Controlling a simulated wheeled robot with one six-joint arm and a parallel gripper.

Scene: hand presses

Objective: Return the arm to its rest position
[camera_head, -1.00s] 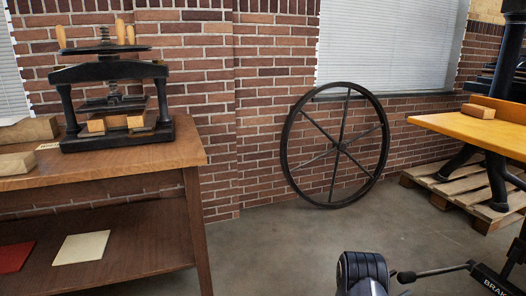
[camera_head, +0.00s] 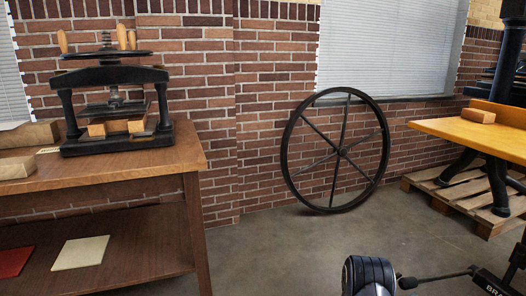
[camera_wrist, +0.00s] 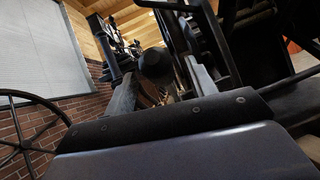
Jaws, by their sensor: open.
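My gripper (camera_wrist: 160,78) shows in the wrist view with its two grey fingers apart. I see nothing held between them. Beyond the fingers are dark machine parts and a wooden ceiling. In the head view only a black ribbed part of what looks like my arm shows at the lower edge, right of centre. The fingers are not visible there.
A wooden table (camera_head: 195,192) at left carries a black hand press (camera_head: 112,78) and wood blocks. A spoked wheel (camera_head: 287,150) leans by the brick wall. At right, a yellow-topped press table (camera_head: 455,127) stands on a pallet (camera_head: 463,207). The middle floor is clear.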

